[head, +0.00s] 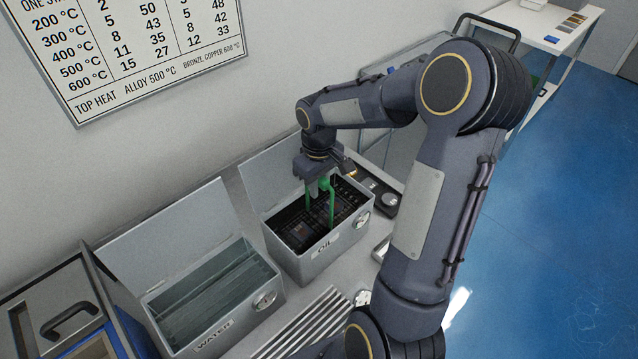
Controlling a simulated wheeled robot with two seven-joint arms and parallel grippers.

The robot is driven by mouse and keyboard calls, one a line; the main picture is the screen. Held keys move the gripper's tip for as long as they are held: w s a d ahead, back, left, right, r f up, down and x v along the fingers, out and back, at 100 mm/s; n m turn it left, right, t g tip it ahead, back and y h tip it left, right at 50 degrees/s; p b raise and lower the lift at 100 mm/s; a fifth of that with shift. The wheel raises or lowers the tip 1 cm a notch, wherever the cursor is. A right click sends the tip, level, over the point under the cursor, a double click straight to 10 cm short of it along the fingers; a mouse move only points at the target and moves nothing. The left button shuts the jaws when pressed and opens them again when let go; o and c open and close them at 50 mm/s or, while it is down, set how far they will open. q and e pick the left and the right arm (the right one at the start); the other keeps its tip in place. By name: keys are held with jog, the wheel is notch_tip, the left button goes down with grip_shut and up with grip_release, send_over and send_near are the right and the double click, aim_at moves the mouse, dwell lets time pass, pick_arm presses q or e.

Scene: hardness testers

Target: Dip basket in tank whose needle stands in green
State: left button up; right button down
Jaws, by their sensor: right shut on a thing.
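The basket's green handle (331,208) stands up out of the tank labelled OIL (318,262). My right gripper (318,178) is shut on the top of the handle, above that open tank. The basket body is down inside the oil tank among dark contents; how deep it sits is hard to tell. The tank labelled WATER (218,325) stands to the left with its lid up and no basket in it. Each tank has a round dial, the oil dial (361,217) and the water dial (265,299); their needles are too small to read. My left gripper is out of view.
The raised lids of both tanks stand against the wall side. A ribbed rack (310,322) lies on the bench in front. A wall chart (135,50) lists temperatures. A white cart (545,35) is at the back right, with blue floor clear beyond.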

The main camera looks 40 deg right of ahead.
jog(key=shift+r, duration=0.2)
jog(key=shift+r+p, duration=0.75)
jog(key=shift+r, duration=0.05)
jog(key=shift+f, duration=0.2)
jog(key=shift+f+b, duration=0.75)
notch_tip(320, 180, up, 12)
jog(key=p, duration=0.9)
jog(key=shift+f, duration=0.25)
dwell(0.9)
